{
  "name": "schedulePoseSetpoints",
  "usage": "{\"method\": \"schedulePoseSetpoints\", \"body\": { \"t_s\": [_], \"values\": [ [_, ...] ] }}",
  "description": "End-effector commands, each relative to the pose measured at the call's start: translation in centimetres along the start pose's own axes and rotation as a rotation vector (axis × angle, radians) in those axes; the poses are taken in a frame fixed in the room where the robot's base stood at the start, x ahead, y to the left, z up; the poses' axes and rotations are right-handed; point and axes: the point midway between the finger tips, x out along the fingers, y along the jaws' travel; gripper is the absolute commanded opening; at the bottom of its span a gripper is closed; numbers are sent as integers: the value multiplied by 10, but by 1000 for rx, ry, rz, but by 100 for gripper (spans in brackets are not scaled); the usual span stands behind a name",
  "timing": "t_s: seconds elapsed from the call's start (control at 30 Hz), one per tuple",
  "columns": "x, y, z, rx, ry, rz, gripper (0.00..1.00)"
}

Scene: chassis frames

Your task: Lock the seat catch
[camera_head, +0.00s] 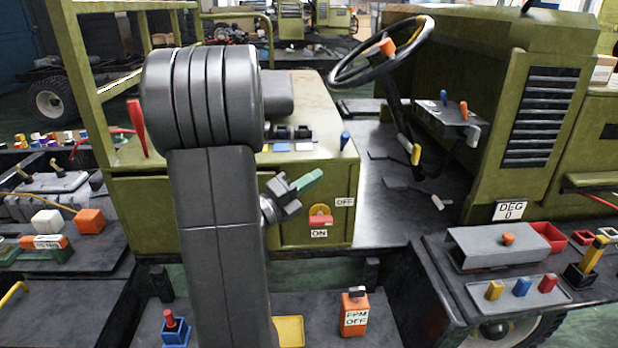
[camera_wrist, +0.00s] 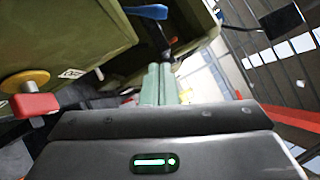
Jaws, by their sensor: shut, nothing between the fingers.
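My gripper (camera_head: 311,178) is in front of the green seat box, its green fingers together and empty. In the wrist view the shut fingers (camera_wrist: 156,82) point up and away from the camera. A small blue lever (camera_head: 345,138) stands at the right end of the box top, above and right of my fingertips and apart from them. The lever's blue end (camera_wrist: 147,11) is at the top of the wrist view. No label names the seat catch, so I cannot tell whether this lever is it.
A red-handled switch (camera_head: 320,219) with ON and OFF labels is on the box front, just below my gripper. A red lever (camera_head: 137,127) stands at the left. The steering wheel (camera_head: 383,50) and dark cab floor (camera_head: 395,215) are to the right.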

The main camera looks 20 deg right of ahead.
Motion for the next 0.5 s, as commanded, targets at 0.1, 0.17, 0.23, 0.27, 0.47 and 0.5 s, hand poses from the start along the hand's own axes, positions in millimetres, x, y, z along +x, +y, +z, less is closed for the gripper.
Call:
{"method": "schedulePoseSetpoints", "body": {
  "t_s": [0.1,0.17,0.23,0.27,0.47,0.5],
  "values": [
    [20,-1,-1,0,4,-2,0],
    [30,-1,-1,-1,4,-1,0],
    [42,-1,-1,0,5,-2,0],
    [47,-1,-1,0,4,-1,0],
    [80,-1,4,1,1,0,0],
    [84,-1,10,2,-1,-1,0]
  ]
}}
